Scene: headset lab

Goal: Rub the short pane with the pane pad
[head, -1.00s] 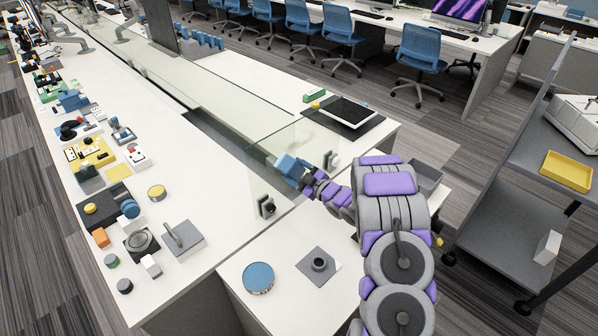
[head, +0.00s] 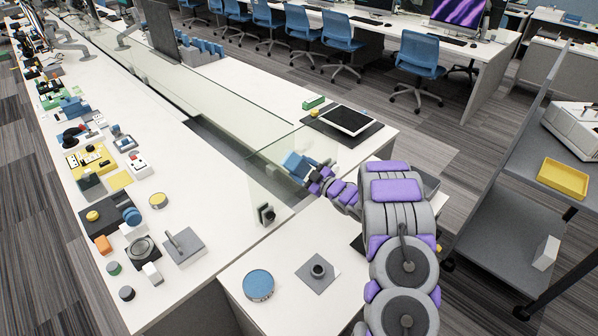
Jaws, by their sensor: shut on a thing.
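The short pane (head: 262,180) is a clear glass panel standing upright across the near end of the long bench, held by a dark clamp (head: 266,214) at its lower edge. The pane pad (head: 296,165) is a blue block at the end of my arm. My gripper (head: 310,177) is shut on the pad, at the right part of the short pane. The pad's face toward the glass is hidden, so I cannot tell whether it touches the pane.
A long glass divider (head: 215,100) runs down the bench middle. A tablet (head: 345,119) on a dark mat lies beyond my gripper. A blue round tin (head: 258,284) and a grey socket plate (head: 318,272) sit on the near table. Many small items crowd the left bench. A yellow tray (head: 563,178) is on the right cart.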

